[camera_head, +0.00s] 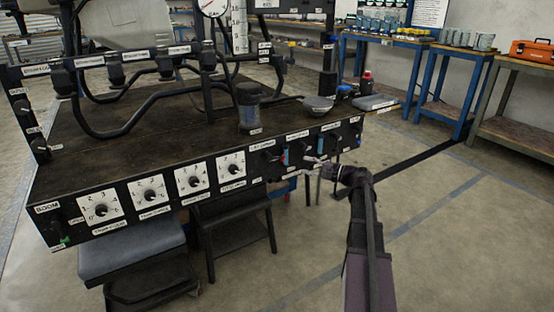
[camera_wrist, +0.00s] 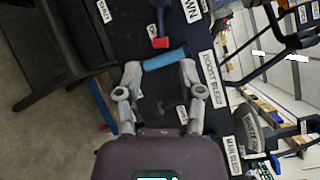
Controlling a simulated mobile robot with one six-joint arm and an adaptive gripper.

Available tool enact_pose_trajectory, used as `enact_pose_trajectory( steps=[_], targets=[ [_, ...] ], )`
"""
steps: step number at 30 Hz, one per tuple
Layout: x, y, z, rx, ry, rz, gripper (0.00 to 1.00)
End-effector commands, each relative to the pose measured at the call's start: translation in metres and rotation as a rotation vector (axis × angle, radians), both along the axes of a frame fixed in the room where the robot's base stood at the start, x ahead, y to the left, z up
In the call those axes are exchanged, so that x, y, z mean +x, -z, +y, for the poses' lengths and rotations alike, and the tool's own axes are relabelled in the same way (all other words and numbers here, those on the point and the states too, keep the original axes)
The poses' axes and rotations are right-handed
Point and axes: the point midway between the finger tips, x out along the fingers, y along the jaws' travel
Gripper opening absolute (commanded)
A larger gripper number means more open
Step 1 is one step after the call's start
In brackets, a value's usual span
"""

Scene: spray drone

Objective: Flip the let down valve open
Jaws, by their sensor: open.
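The black control panel (camera_head: 130,195) runs along the front of the bench. In the wrist view, a label ending in "WN" (camera_wrist: 190,10) stands beside a dark valve fitting with a red part (camera_wrist: 160,43). A blue bar-shaped handle (camera_wrist: 165,58) lies just below the red part; it also shows on the panel in the head view (camera_head: 285,157). My gripper (camera_head: 312,162) is in front of the panel's right part. In the wrist view my gripper (camera_wrist: 160,68) is open, its fingertips near opposite ends of the blue handle. I cannot tell whether they touch it.
The "BOOST BLEED" label (camera_wrist: 209,80) and "MAIN BLEED" label (camera_wrist: 232,155) mark neighbouring controls. White gauge-like dials (camera_head: 195,178) line the panel's left part. A dark stool (camera_head: 235,225) stands below. Floor to the right is clear.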

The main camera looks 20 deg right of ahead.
Motion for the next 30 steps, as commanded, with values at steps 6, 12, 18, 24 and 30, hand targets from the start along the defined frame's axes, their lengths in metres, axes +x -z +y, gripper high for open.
enact_pose_trajectory(
  steps=[6, 12, 18, 24, 30],
  targets=[
    [0.023, 0.0, 0.02, 0.0, -0.002, 0.0, 0.5],
    [0.046, 0.0, 0.04, 0.0, -0.002, 0.0, 0.5],
    [0.068, 0.0, 0.06, 0.0, -0.002, 0.0, 0.5],
    [0.083, 0.0, 0.073, 0.0, -0.001, 0.0, 0.5],
    [0.09, 0.0, 0.079, 0.0, 0.0, 0.0, 0.5]
  ],
)
